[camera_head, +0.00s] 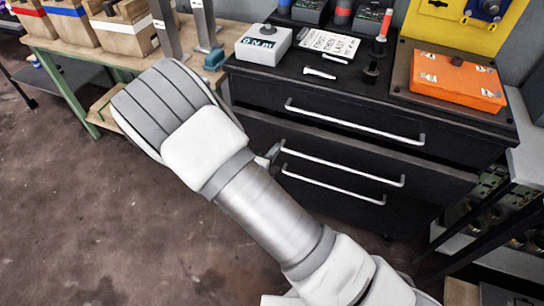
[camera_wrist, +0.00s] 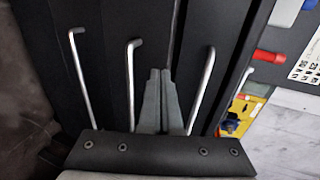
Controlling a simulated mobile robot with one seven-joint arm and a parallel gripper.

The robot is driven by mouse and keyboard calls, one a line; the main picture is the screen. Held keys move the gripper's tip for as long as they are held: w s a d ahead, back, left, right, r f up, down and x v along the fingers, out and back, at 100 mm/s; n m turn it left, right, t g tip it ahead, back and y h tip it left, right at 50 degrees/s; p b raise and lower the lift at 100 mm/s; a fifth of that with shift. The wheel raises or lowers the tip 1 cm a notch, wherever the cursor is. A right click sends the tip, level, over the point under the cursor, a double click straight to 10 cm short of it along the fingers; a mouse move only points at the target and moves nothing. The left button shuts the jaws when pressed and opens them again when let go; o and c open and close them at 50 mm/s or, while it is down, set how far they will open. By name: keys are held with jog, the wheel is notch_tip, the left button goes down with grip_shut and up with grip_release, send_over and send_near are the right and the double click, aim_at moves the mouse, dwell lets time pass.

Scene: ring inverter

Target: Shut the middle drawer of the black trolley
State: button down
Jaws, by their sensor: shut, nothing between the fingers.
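The black trolley (camera_head: 270,95) has three drawers with silver bar handles. The middle drawer (camera_head: 430,172) sticks out a little past the top drawer front. Its handle (camera_head: 343,166) shows in the head view, and in the wrist view the handle (camera_wrist: 131,85) is just left of my fingers. My gripper (camera_head: 268,156) is near the left end of that handle, mostly hidden behind my arm. In the wrist view my gripper (camera_wrist: 160,74) is shut and empty, between the middle and top handles. I cannot tell whether the fingertips touch the drawer front.
The top drawer handle (camera_head: 355,123) is above and the bottom drawer handle (camera_head: 333,186) just below. An orange case (camera_head: 455,82), a white box (camera_head: 263,45) and small tools lie on the trolley top. A wooden bench (camera_head: 70,47) stands left. The floor at left is clear.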

jog(key=b, duration=0.2)
send_near(291, 124)
jog(key=w+f, duration=0.1)
jog(key=w+d+f, duration=0.1)
jog(key=w+f, duration=0.1)
jog(key=shift+w+d, duration=0.1)
jog(key=shift+w, duration=0.1)
jog(key=shift+w+d+r, duration=0.1)
jog(key=shift+w+r, duration=0.05)
jog(key=shift+w, duration=0.35)
jog(key=shift+w+d+r, duration=0.1)
jog(key=shift+w+d, duration=0.05)
jog(key=shift+w, duration=0.15)
jog(key=shift+w+d+p, duration=0.25)
jog(key=shift+w+p, duration=0.05)
jog(key=shift+w, duration=0.4)
jog(key=shift+w+d+p, duration=0.2)
jog(key=shift+w+p, duration=0.1)
jog(key=shift+w, duration=0.4)
jog(key=shift+w+d+p, duration=0.25)
jog(key=shift+w+p, duration=0.05)
jog(key=shift+w, duration=0.4)
